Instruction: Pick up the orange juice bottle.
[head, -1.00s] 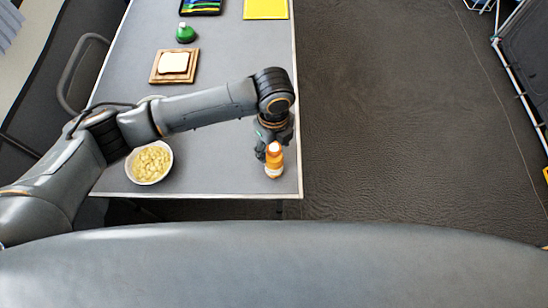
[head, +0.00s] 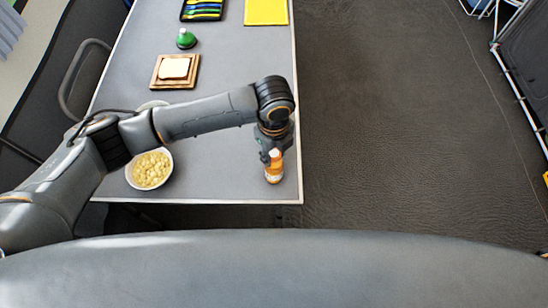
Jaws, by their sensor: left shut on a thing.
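The orange juice bottle (head: 274,174) stands upright near the right front corner of the grey table (head: 225,185). It is small and orange with a pale band near its bottom. My left gripper (head: 271,157) comes down over the bottle from above and is shut on its upper part, hiding the cap. I cannot tell whether the bottle's base is lifted off the table. My right gripper is not in view.
A white bowl of yellow food (head: 150,169) stands left of the bottle, under my left arm. Farther back are bread on a wooden board (head: 174,70), a green-topped item (head: 186,39), a tray of coloured utensils (head: 203,9) and a yellow mat (head: 266,11). Open floor lies right.

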